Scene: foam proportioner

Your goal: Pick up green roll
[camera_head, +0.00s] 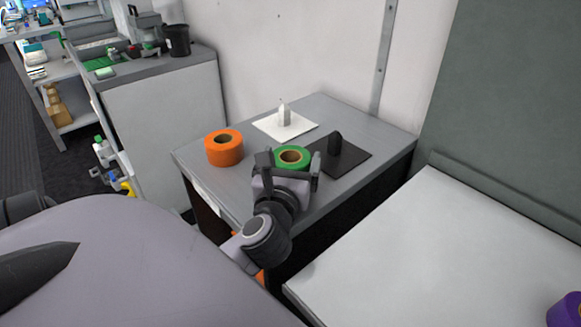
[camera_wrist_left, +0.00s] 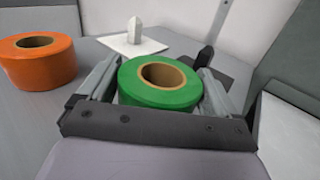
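The green roll (camera_head: 292,154) lies flat on the grey table (camera_head: 330,108), its brown core facing up. My left gripper (camera_head: 289,164) is at the roll, with its fingers spread on either side of it. In the left wrist view the green roll (camera_wrist_left: 160,88) sits between the two fingers of the left gripper (camera_wrist_left: 160,92). The fingers are close to its sides; whether they touch it is hard to tell. My right gripper is not in view.
An orange roll (camera_head: 224,148) stands left of the green one. A white holder with a post (camera_head: 284,121) is behind, and a black one (camera_head: 342,159) is close on the right. A white worktop (camera_head: 440,250) with a purple object (camera_head: 566,310) is at right.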

